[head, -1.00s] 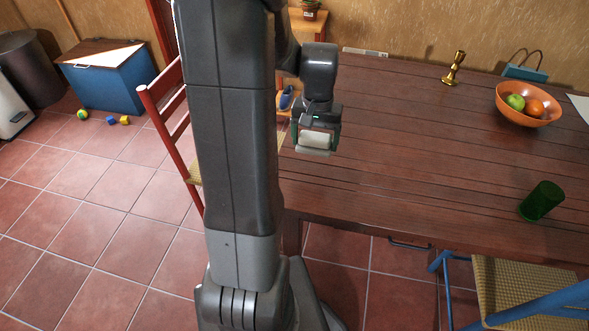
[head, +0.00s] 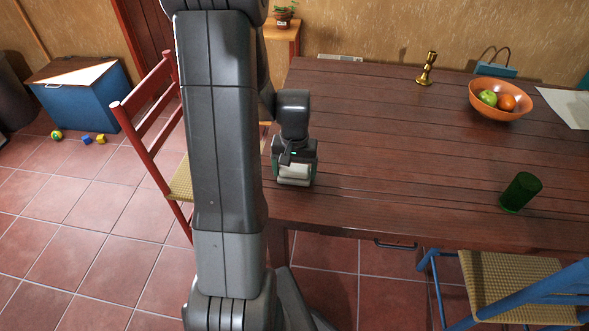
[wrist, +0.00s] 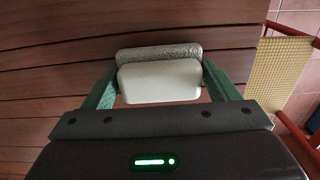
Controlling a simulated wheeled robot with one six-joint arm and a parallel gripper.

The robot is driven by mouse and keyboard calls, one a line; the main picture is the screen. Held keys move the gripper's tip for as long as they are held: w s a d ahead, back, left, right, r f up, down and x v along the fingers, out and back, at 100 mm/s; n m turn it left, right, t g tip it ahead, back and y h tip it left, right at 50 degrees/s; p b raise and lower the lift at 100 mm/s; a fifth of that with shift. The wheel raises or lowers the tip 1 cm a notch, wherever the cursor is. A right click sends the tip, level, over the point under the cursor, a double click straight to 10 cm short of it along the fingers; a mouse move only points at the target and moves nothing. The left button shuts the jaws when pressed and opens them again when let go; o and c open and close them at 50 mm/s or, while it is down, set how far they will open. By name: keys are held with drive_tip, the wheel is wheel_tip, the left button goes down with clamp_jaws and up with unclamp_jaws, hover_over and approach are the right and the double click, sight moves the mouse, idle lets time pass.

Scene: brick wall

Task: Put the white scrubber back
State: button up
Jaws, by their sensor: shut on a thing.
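The white scrubber (head: 294,171) is between the fingers of my gripper (head: 293,174), at the left end of the brown wooden table (head: 390,150). In the wrist view the scrubber (wrist: 160,82) is a white block with a grey, rough-looking layer on its far side. The green fingers of my gripper (wrist: 160,88) are shut on it from both sides. It is low over the tabletop; I cannot tell whether it touches. Its underside is hidden.
An orange bowl of fruit (head: 500,108), a brass candlestick (head: 427,69) and a green cup (head: 520,192) stand on the table. A red chair (head: 150,115) is at its left and a blue chair (head: 510,285) in front. The middle of the table is clear.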

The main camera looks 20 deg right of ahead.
sight(294, 168)
drive_tip(key=o, duration=0.9)
drive_tip(key=shift+f, duration=0.1)
wheel_tip(294, 168, up, 12)
drive_tip(key=shift+r+p, duration=0.2)
drive_tip(key=shift+p, duration=0.55)
